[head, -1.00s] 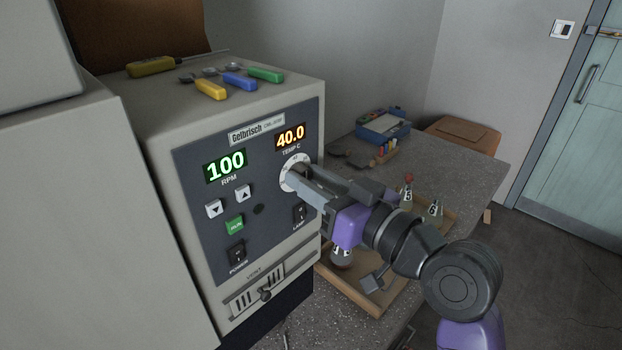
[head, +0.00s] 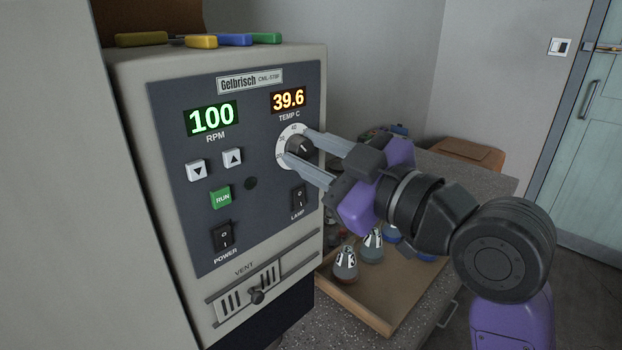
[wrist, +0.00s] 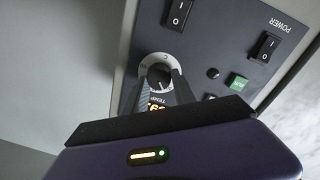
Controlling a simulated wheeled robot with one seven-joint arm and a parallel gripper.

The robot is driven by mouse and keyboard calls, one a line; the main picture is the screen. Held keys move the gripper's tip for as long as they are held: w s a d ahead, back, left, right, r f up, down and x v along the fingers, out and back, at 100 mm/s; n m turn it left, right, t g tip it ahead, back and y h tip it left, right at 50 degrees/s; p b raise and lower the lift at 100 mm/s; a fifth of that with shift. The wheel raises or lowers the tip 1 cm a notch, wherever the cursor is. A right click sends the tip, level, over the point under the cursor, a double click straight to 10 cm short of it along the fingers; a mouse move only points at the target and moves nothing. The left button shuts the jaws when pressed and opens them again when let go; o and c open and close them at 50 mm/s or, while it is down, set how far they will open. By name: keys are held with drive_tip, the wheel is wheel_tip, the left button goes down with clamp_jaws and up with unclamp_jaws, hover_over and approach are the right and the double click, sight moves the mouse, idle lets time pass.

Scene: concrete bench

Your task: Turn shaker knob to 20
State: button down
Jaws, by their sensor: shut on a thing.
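The shaker (head: 226,63) is a beige cabinet with a dark front panel. Its temperature knob (head: 301,147) is dark on a white numbered dial, under an orange display (head: 288,99) reading 39.6. A green display (head: 211,118) reads 100 RPM. My gripper (head: 296,146) has its two long grey fingers on either side of the knob and is shut on it. In the wrist view, the knob (wrist: 159,76) sits between the fingertips, with a light pointer mark. The exact dial setting is hard to read.
Arrow buttons, a green RUN button (head: 221,197), POWER (head: 224,235) and LAMP (head: 299,197) switches and a vent slider (head: 257,296) are on the panel. A wooden tray (head: 386,313) with flasks stands below my arm. Screwdrivers lie on top of the shaker.

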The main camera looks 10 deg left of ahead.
drive_tip(key=n+b, duration=0.4)
drive_tip(key=b, duration=0.1)
drive_tip(key=n+b, duration=0.2)
drive_tip(key=shift+f+n, duration=0.4)
drive_tip(key=n+b, duration=0.4)
drive_tip(key=n, duration=0.1)
drive_tip(key=shift+r+g+y, duration=0.1)
drive_tip(key=shift+g+y, duration=0.2)
drive_tip(key=shift+y, duration=0.1)
drive_tip(key=shift+n+b, duration=0.4)
drive_tip(key=c, duration=1)
unclamp_jaws()
drive_tip(key=shift+c, duration=0.2)
drive_tip(key=shift+r, duration=0.1)
drive_tip(key=v, duration=0.7)
drive_tip(key=shift+s+d, duration=0.3)
